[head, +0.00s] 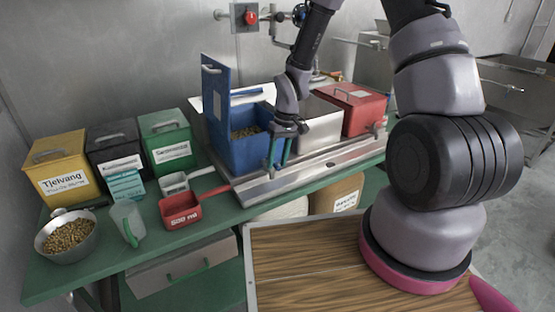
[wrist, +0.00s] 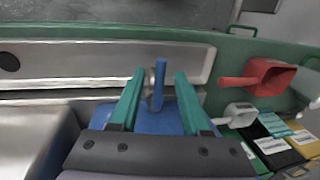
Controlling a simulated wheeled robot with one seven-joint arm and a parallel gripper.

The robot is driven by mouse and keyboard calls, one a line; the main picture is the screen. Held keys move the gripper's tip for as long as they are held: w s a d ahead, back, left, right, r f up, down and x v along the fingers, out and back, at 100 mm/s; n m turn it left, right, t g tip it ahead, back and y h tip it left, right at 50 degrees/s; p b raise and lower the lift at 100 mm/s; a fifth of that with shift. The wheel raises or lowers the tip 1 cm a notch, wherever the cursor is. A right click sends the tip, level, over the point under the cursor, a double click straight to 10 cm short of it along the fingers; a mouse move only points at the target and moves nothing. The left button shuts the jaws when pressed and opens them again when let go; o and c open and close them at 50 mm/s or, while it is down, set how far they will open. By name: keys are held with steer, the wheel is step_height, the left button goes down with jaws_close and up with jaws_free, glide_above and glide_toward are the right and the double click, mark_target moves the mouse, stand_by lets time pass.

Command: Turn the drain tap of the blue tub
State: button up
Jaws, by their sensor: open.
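The blue tub (head: 236,152) stands in the metal tray on the green bench, its lid raised and beans inside. Its blue drain tap handle (wrist: 158,92) stands upright in the wrist view, in front of the tub's blue wall (wrist: 160,122). My gripper (head: 279,163) is at the tub's front right side, pointing down. In the wrist view my gripper (wrist: 160,73) is open, with one teal finger on each side of the handle. Gaps show on both sides, so neither finger visibly touches it. In the head view the tap is hidden by my gripper.
A steel tub (head: 320,125) and a red tub (head: 358,108) stand to the right. A red scoop (head: 181,209) and a white scoop (head: 176,182) lie left of the tray (head: 250,190). Yellow, black and green bins stand further left, near a bowl of beans (head: 67,237).

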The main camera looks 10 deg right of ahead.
jaws_close()
stand_by(1.4)
